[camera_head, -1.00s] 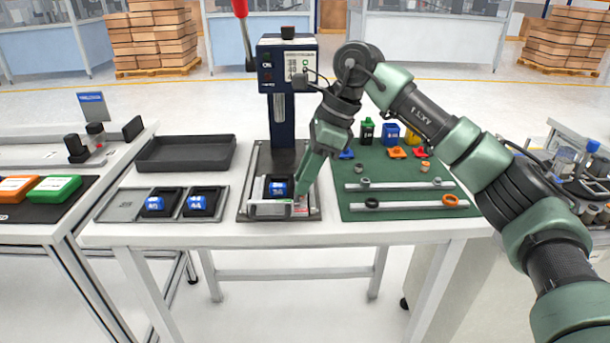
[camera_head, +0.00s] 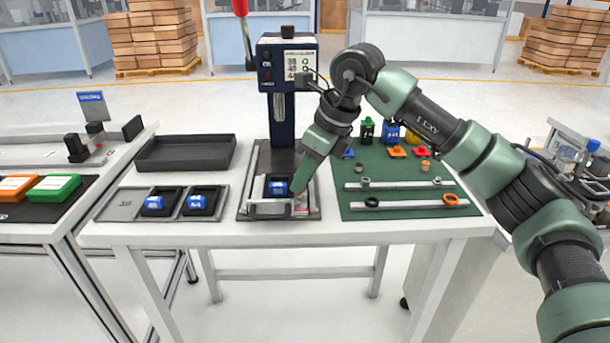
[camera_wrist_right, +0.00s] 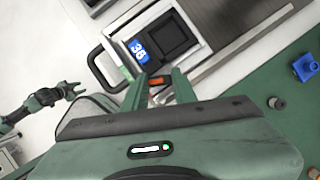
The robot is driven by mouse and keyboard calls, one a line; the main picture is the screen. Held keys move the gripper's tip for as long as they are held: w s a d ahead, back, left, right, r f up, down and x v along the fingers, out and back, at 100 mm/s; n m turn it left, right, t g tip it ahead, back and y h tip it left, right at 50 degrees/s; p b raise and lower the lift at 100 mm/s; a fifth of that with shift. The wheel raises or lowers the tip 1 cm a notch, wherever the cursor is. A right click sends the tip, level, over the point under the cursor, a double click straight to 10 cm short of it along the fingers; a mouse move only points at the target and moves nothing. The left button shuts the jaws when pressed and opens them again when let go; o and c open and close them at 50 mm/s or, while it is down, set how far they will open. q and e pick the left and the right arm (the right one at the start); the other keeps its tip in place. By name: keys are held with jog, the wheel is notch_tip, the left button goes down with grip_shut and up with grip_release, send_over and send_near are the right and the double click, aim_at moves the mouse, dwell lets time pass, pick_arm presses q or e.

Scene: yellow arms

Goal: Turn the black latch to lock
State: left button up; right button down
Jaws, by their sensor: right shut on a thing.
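The press fixture (camera_head: 244,208) stands on the white table and holds a blue numbered block (camera_head: 278,187) in a black holder. My right gripper (camera_head: 301,193) reaches down to the front right corner of the fixture. In the right wrist view its fingers (camera_wrist_right: 160,86) are close together around a small dark piece with an orange-red part, the black latch (camera_wrist_right: 158,82). The fingers mostly hide the latch, so its angle cannot be told. The blue block (camera_wrist_right: 139,51) also shows there, beside the fixture's black loop handle (camera_wrist_right: 97,66). My left gripper (camera_wrist_right: 72,90) shows small at the left, fingers spread, empty.
A blue press column (camera_head: 283,115) with a red lever rises behind the fixture. A tray with two blue blocks (camera_head: 172,203) and an empty black tray (camera_head: 185,153) lie left. A green mat (camera_head: 405,172) with small parts and rods lies right.

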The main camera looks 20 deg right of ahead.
jog(key=m+h, duration=0.1)
jog(key=m, duration=0.2)
jog(key=shift+a+m+t+b, duration=0.15)
jog(key=shift+m+t+b, duration=0.15)
jog(key=shift+m+t, duration=0.1)
jog(key=shift+m+t+h, duration=0.3)
jog(key=shift+m+h, duration=0.1)
jog(key=shift+m, duration=0.5)
jog(key=m+h+b, duration=0.1)
jog(key=m, duration=0.2)
jog(key=shift+a+m, duration=0.1)
jog(key=shift+m, duration=0.2)
pick_arm(q)
jog(key=w+r, duration=0.3)
jog(key=r, duration=0.4)
jog(key=shift+w+d+t+b, duration=0.25)
jog(key=shift+w+t+b, duration=0.05)
jog(key=shift+w, duration=0.1)
pick_arm(e)
jog(key=shift+a+m+h, duration=0.1)
jog(key=shift+m+h, duration=0.7)
jog(key=shift+m, duration=1)
pick_arm(q)
jog(key=shift+r, duration=0.15)
pick_arm(e)
jog(key=c, duration=1.1)
grip_release()
jog(key=shift+s, duration=0.1)
